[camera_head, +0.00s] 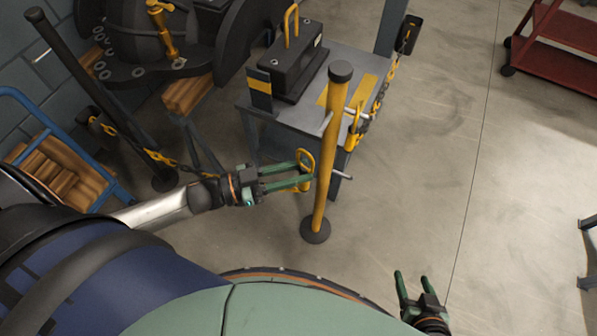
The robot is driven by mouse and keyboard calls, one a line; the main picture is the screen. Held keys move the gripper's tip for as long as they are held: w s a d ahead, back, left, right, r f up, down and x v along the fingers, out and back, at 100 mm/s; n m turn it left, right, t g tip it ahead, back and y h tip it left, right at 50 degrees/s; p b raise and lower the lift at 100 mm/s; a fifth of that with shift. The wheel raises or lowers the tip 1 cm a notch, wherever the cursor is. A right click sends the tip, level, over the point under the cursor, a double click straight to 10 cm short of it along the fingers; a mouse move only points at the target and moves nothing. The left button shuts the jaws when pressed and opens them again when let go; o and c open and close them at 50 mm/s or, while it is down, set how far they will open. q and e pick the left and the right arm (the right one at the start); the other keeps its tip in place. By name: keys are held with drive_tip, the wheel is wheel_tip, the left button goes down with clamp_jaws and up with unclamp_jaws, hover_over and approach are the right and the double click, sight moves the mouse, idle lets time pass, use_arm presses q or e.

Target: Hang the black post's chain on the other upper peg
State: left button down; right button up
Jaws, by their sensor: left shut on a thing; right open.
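The yellow post (331,165) with a black cap stands upright in the middle on a round black base. A short upper peg (326,122) sticks out on its left, and a yellow hook (354,127) with a chain hangs at its right side. The black post (88,87) stands at the left; its yellow and black chain (160,158) runs toward my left arm, partly hidden. My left gripper (308,171) is shut on a yellow hook (305,157), left of the yellow post and lower in the picture than the left peg. My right gripper (413,281) is open and empty at the bottom.
A grey table (345,66) with a black casing part (292,68) stands behind the yellow post. A lower peg (343,176) juts right from the post. A large dark casing (190,65) rests on wood at upper left.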

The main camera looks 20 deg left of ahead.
use_arm(q)
drive_tip(key=w+b, duration=0.1)
drive_tip(key=w, duration=0.1)
drive_tip(key=w+b, duration=0.1)
drive_tip(key=w, duration=0.2)
drive_tip(key=shift+w+f, duration=0.2)
drive_tip(key=shift+w, duration=0.1)
idle(0.5)
drive_tip(key=shift+w, duration=0.1)
idle(0.5)
drive_tip(key=w+b, duration=0.1)
drive_tip(key=w, duration=0.2)
drive_tip(key=shift+w+d, duration=0.15)
drive_tip(key=shift+w, duration=0.1)
idle(0.6)
drive_tip(key=shift+f, duration=0.1)
